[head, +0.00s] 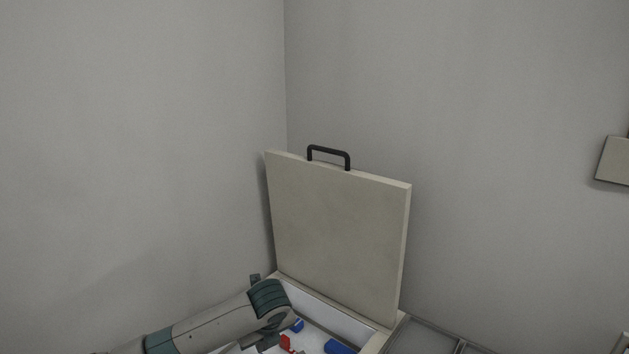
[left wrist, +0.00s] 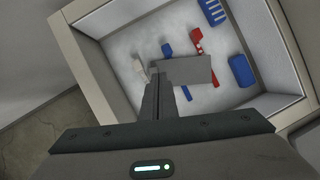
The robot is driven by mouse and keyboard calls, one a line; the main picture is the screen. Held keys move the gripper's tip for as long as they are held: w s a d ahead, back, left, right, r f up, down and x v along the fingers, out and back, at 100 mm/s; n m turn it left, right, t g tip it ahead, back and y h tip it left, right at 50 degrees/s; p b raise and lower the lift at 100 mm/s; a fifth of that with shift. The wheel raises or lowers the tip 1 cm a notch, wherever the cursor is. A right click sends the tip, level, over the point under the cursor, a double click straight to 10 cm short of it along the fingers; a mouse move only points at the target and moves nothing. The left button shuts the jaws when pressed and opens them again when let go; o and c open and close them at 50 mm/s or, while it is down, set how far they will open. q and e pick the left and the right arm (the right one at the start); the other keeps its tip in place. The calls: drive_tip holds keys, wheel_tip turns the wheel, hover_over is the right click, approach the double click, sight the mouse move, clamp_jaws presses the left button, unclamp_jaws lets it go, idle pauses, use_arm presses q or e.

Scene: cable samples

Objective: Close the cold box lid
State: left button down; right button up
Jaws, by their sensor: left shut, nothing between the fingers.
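The cold box lid (head: 338,235) is a flat beige panel standing upright, open, at the back of the cold box (head: 381,341). A black handle (head: 328,153) is on the lid's top edge. The box's pale rim (left wrist: 78,11) and white inside show in the left wrist view; only the back part of the box shows in the head view. My left gripper (left wrist: 158,84) is shut and empty, over the box opening in the left wrist view. In the head view my left arm reaches in from the lower left, in front of the lid. My right gripper is not in view.
Inside the box lie a blue rack (left wrist: 213,11), a blue block (left wrist: 241,71), a red piece (left wrist: 197,40) and a white piece (left wrist: 140,70). Grey walls meet in a corner behind the lid. A beige panel (head: 614,160) is at the far right.

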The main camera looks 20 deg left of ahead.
use_arm(q)
drive_tip(key=w+r+n+t+h+p, duration=0.1)
drive_tip(key=w+r+n+p, duration=0.2)
drive_tip(key=w+r+n, duration=0.6)
wheel_tip(320, 180, up, 45)
drive_tip(key=n+t+h+p, duration=0.4)
drive_tip(key=n+p, duration=0.2)
drive_tip(key=n, duration=1)
hover_over(293, 158)
drive_tip(key=s+d, duration=0.4)
drive_tip(key=shift+f, duration=0.1)
drive_tip(key=shift+w+f, duration=0.1)
drive_tip(key=shift+w, duration=0.05)
